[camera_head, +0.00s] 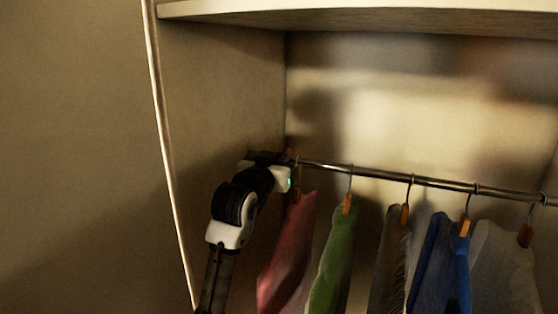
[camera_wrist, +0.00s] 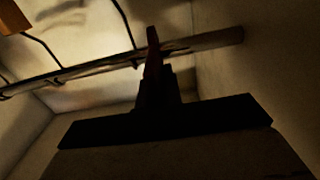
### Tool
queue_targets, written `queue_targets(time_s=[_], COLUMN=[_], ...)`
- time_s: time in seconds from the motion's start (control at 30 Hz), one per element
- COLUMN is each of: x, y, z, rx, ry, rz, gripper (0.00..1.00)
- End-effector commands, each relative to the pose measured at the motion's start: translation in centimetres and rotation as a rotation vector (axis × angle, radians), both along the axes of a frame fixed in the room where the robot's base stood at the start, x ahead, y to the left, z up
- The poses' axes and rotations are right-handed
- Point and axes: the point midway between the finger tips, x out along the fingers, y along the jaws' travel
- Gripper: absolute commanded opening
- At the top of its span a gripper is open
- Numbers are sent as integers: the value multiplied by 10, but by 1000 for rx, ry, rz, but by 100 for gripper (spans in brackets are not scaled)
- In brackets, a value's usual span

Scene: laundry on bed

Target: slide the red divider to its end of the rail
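The red divider is a thin, upright, dark reddish slab (camera_wrist: 152,52) at the rail in the wrist view. In the head view only a small red bit (camera_head: 290,151) shows beside my gripper, near the left end of the rail. The metal rail (camera_head: 385,175) also crosses the wrist view (camera_wrist: 95,68). My gripper (camera_wrist: 157,92) is at the rail with its dark fingers close together, and the slab rises from between them. In the head view my gripper (camera_head: 288,165) hides the rail's left end and most of the divider.
Several garments hang to the right: a red one (camera_head: 287,255), a green one (camera_head: 334,262), a dark one (camera_head: 390,262), a blue one (camera_head: 442,262) and a grey one (camera_head: 507,270). The closet's left side wall (camera_head: 225,90) is close to my arm. A shelf (camera_head: 370,18) runs above.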

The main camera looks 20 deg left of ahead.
Motion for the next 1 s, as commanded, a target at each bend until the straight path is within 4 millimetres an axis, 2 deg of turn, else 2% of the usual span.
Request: queue_targets(time_s=[0.33,0.6,0.87,0.9,1.0], x=[0,1,1,1,1], y=[1,33,34,34,34], z=[0,0,1,1,0], rx=[0,-2,0,0,0], ry=[0,-1,-1,-1,-1], rz=[0,2,0,0,0], gripper=[0,0,0,11,24])
